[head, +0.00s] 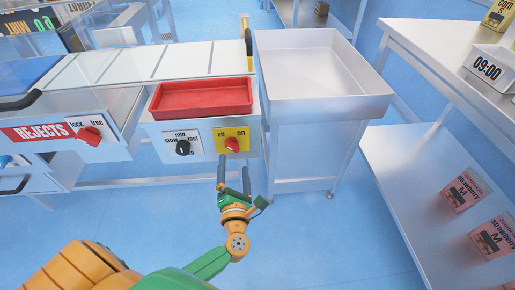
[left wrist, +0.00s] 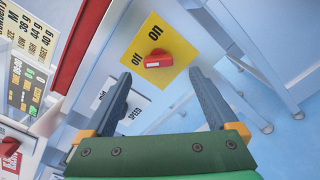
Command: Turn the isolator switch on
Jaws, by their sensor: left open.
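The isolator switch is a red knob (head: 232,145) on a yellow plate (head: 243,133) marked "off" and "on", on the machine's front panel. In the left wrist view the knob (left wrist: 158,60) shows a white mark, but I cannot tell for certain which word it points to. My left gripper (head: 233,165) is open and empty, just in front of and below the knob. In the left wrist view its two fingers (left wrist: 162,72) stand to either side of the knob's line, apparently short of it. My right gripper is not in view.
A black speed knob (head: 182,148) sits left of the yellow plate. A red tray (head: 201,97) rests above the panel. A red lock knob (head: 89,136) is farther left. A steel bin table (head: 320,108) stands to the right. Shelves with pink boxes (head: 466,190) are at far right.

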